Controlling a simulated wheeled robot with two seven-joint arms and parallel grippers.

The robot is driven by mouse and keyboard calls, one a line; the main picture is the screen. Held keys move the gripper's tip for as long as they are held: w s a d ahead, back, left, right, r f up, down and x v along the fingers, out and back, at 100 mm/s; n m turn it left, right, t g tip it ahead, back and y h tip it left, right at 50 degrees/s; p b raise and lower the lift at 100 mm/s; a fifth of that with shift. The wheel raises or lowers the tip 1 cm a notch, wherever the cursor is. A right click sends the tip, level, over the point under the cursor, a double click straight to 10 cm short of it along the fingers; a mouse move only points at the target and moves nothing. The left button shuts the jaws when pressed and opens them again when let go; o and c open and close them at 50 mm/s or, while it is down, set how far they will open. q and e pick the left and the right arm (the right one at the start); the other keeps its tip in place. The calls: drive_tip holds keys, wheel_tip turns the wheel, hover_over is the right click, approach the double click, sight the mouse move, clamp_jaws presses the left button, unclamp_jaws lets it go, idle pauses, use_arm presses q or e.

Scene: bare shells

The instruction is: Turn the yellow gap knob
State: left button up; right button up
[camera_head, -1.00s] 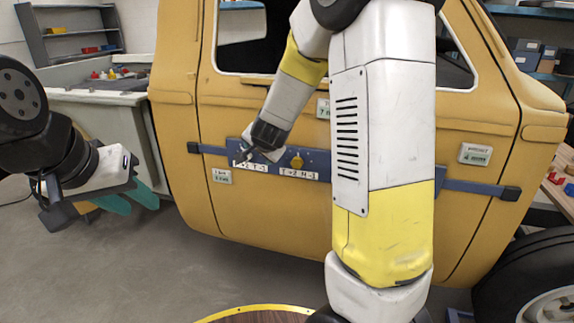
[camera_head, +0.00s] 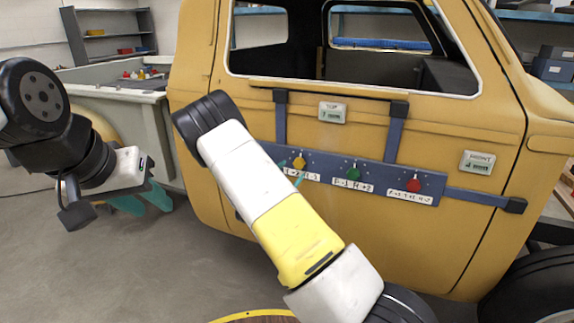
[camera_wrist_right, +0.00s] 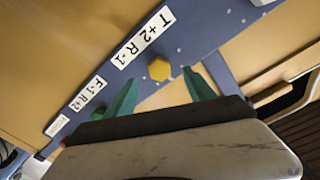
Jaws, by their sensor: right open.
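The yellow knob (camera_head: 299,162) is on a blue panel (camera_head: 325,166) on the truck door. In the right wrist view the yellow knob (camera_wrist_right: 159,69) looks hexagonal, beside a label (camera_wrist_right: 144,37) reading T+2 R-1. My right gripper (camera_head: 291,172) is open, with its teal fingertips near the knob; my forearm hides most of it. In the right wrist view the knob shows between the open fingertips (camera_wrist_right: 162,78); I cannot tell whether they touch it. My left gripper (camera_head: 148,202) is at the left, fingertips apart, empty, away from the panel.
Right of the yellow knob are a green knob (camera_head: 353,174) and a red knob (camera_head: 413,185). A TOP display (camera_head: 332,112) and a FRONT display (camera_head: 478,162) are on the bodywork. The blue rail (camera_head: 484,197) reaches right. My right forearm covers the panel's left part.

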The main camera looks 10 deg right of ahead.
sight(298, 165)
drive_tip(key=x, duration=0.5)
drive_tip(key=shift+w+d, duration=0.1)
drive_tip(key=shift+w, duration=0.05)
drive_tip(key=c, duration=1.4)
